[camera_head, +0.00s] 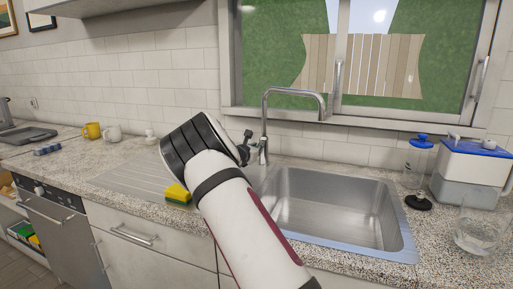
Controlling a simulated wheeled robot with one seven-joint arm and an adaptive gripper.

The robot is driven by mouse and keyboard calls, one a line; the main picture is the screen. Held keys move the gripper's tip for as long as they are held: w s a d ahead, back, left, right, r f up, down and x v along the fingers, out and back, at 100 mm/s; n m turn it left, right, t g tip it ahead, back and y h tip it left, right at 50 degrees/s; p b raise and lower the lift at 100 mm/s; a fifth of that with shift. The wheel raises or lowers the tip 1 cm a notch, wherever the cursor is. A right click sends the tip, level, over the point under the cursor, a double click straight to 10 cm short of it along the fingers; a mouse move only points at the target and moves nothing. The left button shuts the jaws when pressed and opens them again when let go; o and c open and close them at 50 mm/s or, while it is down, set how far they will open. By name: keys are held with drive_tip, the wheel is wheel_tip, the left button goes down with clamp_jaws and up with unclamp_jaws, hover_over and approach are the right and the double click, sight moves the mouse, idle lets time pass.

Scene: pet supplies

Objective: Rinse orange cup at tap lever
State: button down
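The tap (265,115) stands behind the sink, with its spout arching over the basin to the right. Its lever is low on the tap and hard to make out beside my arm. My gripper (246,145) is dark and small, partly hidden behind my wrist, close to the left of the tap base. I cannot tell if it touches the lever, or if it is open or shut. No plainly orange cup shows. A yellow mug (92,130) stands far left on the counter by the wall. The sink (335,205) looks empty where visible, and no water stream shows.
A yellow-green sponge (178,194) lies on the drainboard (135,180) beside my arm. A white mug (113,132) stands near the yellow one. Right of the sink are a blue-topped clear dispenser (415,165), a blue-lidded box (470,170) and a glass bowl (474,235).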

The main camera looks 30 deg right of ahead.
drive_tip(key=c, duration=1.6)
unclamp_jaws()
drive_tip(key=shift+o, duration=0.2)
drive_tip(key=v, duration=1.2)
drive_tip(key=shift+s+f, duration=0.1)
drive_tip(key=shift+f, duration=0.05)
